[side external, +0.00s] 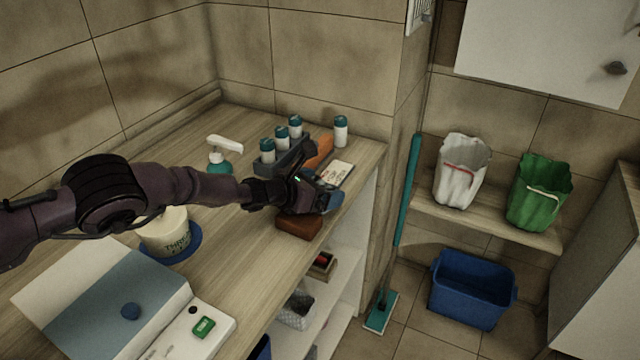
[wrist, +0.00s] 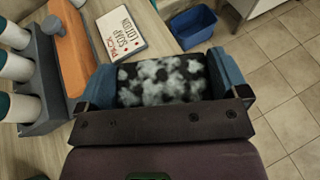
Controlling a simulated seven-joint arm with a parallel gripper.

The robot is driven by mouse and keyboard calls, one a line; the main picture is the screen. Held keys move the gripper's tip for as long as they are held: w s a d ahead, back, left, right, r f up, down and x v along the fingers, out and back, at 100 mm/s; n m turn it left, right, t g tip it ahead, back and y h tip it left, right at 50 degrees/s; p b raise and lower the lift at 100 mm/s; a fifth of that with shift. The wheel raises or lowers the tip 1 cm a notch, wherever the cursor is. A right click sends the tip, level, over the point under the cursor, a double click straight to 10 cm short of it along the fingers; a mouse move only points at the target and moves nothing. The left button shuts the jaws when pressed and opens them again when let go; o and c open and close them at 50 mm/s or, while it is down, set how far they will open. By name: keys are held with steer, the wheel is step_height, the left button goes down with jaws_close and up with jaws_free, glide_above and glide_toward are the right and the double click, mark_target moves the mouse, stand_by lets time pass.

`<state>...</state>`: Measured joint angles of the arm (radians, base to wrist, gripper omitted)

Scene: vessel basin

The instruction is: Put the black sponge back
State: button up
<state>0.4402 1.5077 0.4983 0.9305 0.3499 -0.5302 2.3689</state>
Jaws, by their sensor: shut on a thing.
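A black sponge (wrist: 162,80) with grey-white mottled patches sits between the two blue fingers of my gripper (wrist: 165,84) in the wrist view. The fingers touch its left and right ends, so my gripper is shut on it. In the side view my gripper (side external: 318,196) is over the counter's right edge, just above a brown block (side external: 298,226). The sponge is mostly hidden there by my gripper, and I cannot tell the gap to the block.
A grey rack (side external: 290,157) with white, teal-capped bottles stands behind my gripper. An orange object (wrist: 72,52) and a lettered card (wrist: 122,28) lie close by. A white tub (side external: 164,232) and pump bottle (side external: 220,158) stand left. Beyond the counter edge is a drop to open shelves.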

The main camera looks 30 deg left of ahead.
steer(key=o, duration=0.6)
steer(key=shift+r, duration=0.1)
steer(key=shift+r, duration=0.75)
steer(key=shift+s+a, duration=0.1)
steer(key=shift+s, duration=0.25)
steer(key=v, duration=1.1)
steer(key=shift+a, duration=0.1)
